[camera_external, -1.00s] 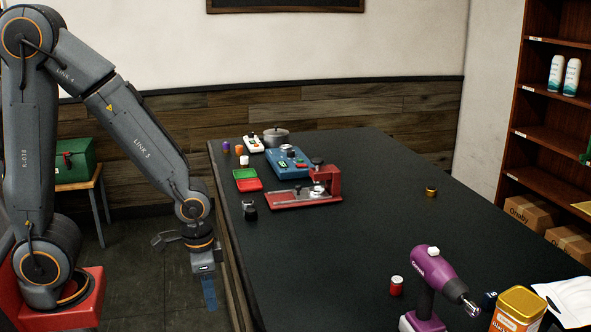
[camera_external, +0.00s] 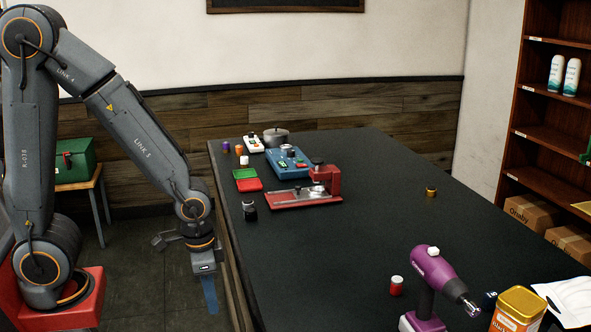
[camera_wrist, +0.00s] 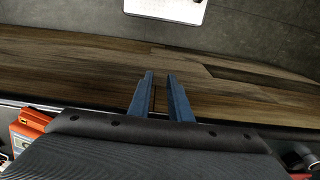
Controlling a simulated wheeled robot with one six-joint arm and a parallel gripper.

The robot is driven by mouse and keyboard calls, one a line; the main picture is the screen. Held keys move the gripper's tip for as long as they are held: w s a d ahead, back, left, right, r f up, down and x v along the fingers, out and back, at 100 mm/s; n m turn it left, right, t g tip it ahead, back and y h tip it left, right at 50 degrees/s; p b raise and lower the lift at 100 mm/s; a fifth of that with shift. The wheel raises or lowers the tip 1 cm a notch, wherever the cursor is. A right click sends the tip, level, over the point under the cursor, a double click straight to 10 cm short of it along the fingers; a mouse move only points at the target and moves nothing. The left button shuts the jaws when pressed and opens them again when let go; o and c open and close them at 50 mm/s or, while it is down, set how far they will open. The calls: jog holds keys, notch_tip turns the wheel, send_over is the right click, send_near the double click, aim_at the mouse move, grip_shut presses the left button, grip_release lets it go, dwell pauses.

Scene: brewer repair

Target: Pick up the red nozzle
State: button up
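A small red cylinder with a white top (camera_external: 396,286) stands upright on the near part of the dark table, left of a purple drill-like tool. It is the clearest match for the red nozzle, but it is too small to be sure. My gripper (camera_external: 210,295) hangs fingers down beside the table's left edge, far to the left of the red cylinder. In the wrist view, its two blue fingers (camera_wrist: 160,76) are apart with a narrow empty gap between them. The red cylinder does not show in the wrist view.
A purple tool (camera_external: 431,278) and a yellow tin (camera_external: 518,308) stand near the table's front right. A red machine (camera_external: 310,190), a blue device (camera_external: 288,161), red and green trays (camera_external: 248,185) and a black piece (camera_external: 249,212) are farther back.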

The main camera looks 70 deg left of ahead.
jog(key=o, duration=0.5)
jog(key=shift+o, duration=0.2)
